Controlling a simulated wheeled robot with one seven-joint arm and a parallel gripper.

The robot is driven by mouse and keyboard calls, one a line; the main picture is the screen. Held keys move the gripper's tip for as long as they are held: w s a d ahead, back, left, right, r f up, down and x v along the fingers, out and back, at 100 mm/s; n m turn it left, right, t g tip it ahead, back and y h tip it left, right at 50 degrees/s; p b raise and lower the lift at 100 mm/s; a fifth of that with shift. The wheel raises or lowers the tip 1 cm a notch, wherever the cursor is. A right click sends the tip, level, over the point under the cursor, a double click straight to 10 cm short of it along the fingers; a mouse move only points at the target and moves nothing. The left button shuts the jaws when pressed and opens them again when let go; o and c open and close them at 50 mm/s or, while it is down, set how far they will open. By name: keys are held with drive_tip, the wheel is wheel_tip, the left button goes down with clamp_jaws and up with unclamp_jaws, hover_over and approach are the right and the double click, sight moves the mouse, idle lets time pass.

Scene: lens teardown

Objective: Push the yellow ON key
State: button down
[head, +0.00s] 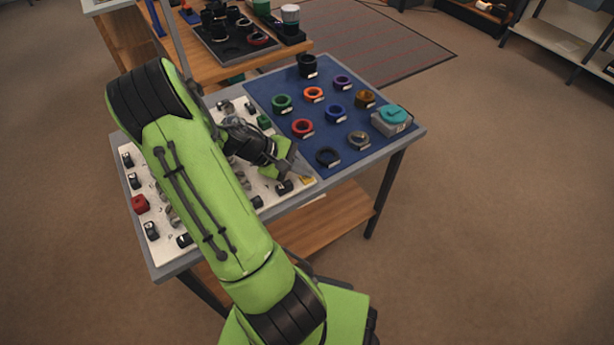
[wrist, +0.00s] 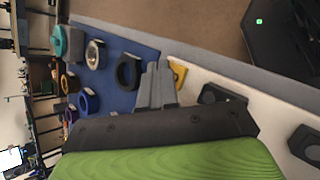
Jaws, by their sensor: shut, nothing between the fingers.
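The yellow ON key (head: 306,180) sits near the front right corner of the white panel (head: 148,185), beside the blue mat. In the wrist view the yellow key (wrist: 178,73) shows just to the right of my fingertips. My gripper (head: 301,170) is shut and empty, its fingers pointing toward the key. In the wrist view the closed gripper fingers (wrist: 157,84) stand close together, and their tips appear beside the key. I cannot tell whether they touch it. Part of the key is hidden by the fingers in the wrist view.
The blue mat (head: 265,88) holds several coloured rings and a grey block with a teal top (head: 393,118). Black knobs (head: 284,187) and a red knob (head: 140,203) stand on the white panel. A wooden table (head: 205,68) with a black tray stands behind.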

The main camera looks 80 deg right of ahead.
sight(302, 179)
drive_tip(key=shift+s+a+f+b, duration=0.1)
drive_tip(key=shift+a+f+b, duration=0.4)
drive_tip(key=shift+f, duration=0.45)
idle(0.3)
drive_tip(key=shift+a, duration=0.15)
drive_tip(key=shift+r+p, duration=0.15)
drive_tip(key=shift+p, duration=0.3)
drive_tip(key=shift+r, duration=0.15)
drive_tip(key=r+p, duration=0.4)
drive_tip(key=d+r+p, duration=0.1)
drive_tip(key=r+p, duration=0.1)
drive_tip(key=shift+r, duration=0.15)
idle(1.8)
